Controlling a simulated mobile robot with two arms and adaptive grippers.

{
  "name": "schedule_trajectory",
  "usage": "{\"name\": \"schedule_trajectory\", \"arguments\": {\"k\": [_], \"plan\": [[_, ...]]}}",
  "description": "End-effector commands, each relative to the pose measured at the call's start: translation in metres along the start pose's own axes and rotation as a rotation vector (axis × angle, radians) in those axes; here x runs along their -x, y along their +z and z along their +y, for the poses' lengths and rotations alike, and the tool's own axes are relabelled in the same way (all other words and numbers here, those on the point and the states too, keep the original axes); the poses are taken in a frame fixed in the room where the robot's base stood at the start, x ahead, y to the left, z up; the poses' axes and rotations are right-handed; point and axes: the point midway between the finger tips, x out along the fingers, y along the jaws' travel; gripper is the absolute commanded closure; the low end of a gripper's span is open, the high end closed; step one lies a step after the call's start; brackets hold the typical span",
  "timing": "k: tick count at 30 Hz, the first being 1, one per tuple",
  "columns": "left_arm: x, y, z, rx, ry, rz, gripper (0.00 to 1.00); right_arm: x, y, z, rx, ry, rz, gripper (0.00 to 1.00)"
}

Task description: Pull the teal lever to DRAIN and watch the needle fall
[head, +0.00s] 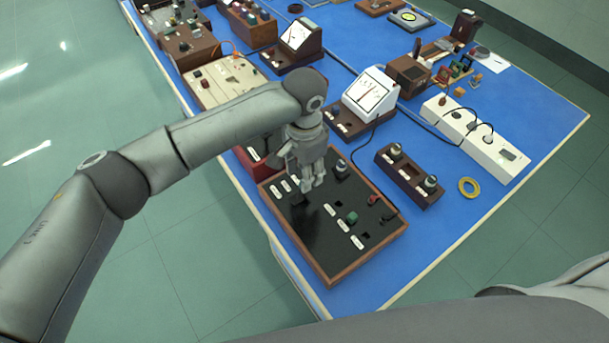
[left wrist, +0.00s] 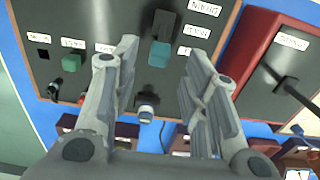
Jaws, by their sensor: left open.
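The teal lever (left wrist: 161,45) stands up from a black panel in a wooden frame, in the left wrist view. Several white labels beside it are too blurred to read surely. My left gripper (left wrist: 158,85) is open, its fingers spread to either side of the lever's line and apart from it. In the head view my left gripper (head: 312,187) hangs low over the black panel (head: 325,240) and hides the lever there. A dial meter (head: 368,95) with a white face stands behind the panel; its needle is too small to read. My right gripper is not in view.
A green knob (head: 351,217) and a red-and-black plug pair (head: 380,206) sit on the panel's right part. A red box (left wrist: 275,75) adjoins it. A brown box with two knobs (head: 409,178) and a yellow tape ring (head: 468,187) lie right. Blue tabletop (head: 440,240) is clear at front right.

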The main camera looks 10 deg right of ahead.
Motion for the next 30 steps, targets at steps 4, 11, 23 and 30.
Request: {"name": "schedule_trajectory", "arguments": {"k": [4, 11, 23, 30], "plan": [[-0.021, 0.000, 0.001, 0.000, 0.000, -0.001, 0.59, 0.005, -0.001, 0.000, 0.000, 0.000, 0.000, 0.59], [-0.035, 0.000, 0.001, -0.001, 0.000, 0.001, 0.59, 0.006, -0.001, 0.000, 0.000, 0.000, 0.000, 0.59], [-0.035, 0.000, 0.001, -0.001, -0.001, 0.001, 0.81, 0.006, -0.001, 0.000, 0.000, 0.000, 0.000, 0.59], [-0.035, 0.000, 0.001, -0.001, 0.000, 0.001, 1.00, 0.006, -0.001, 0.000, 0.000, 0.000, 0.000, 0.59]]}}
